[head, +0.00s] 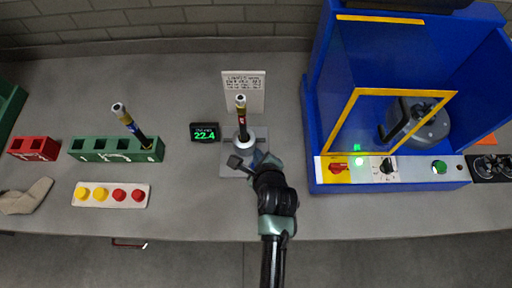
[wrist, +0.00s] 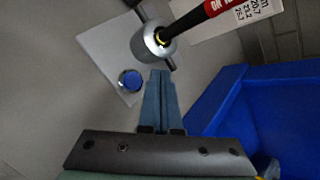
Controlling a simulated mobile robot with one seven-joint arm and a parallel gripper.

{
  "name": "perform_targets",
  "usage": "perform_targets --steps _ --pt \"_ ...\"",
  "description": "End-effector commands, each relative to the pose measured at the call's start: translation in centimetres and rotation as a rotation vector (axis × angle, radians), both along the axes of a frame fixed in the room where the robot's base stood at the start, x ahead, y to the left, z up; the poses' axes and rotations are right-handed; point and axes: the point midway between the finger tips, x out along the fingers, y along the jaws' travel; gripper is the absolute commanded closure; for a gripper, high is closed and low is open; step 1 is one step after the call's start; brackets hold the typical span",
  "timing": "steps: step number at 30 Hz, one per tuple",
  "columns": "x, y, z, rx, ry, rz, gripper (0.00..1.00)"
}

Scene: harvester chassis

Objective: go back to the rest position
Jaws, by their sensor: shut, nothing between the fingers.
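My gripper (head: 261,159) reaches over the bench from the front. In the wrist view its two fingers (wrist: 158,78) are together, with nothing between them. Just beyond the fingertips is a round metal holder (wrist: 146,44) on a grey plate (wrist: 103,40). A black and red tube (wrist: 190,20) stands in the holder; it also shows upright in the head view (head: 241,112). A blue button (wrist: 131,80) sits on the plate, left of the fingers. I cannot tell whether the fingertips touch the holder.
A display reading 22.4 (head: 204,132) and a printed sign (head: 254,84) stand close by. The blue machine (head: 315,130) rises at right. At left are a green rack (head: 90,154) with a tilted tube (head: 128,124), a button panel (head: 110,204) and a red rack (head: 40,143).

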Motion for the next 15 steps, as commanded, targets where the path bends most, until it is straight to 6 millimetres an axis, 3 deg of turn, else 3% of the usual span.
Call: perform_targets --steps 9,11,14,15 --pt "0.0 0.0 0.0 0.0 0.0 0.0 1.0" --pt "1.0 0.1 1.2 -0.03 -0.039 0.025 1.0" --pt "3.5 0.2 4.9 -0.127 -0.148 0.095 1.0" --pt "4.7 0.3 6.9 -0.186 -0.206 0.133 1.0"
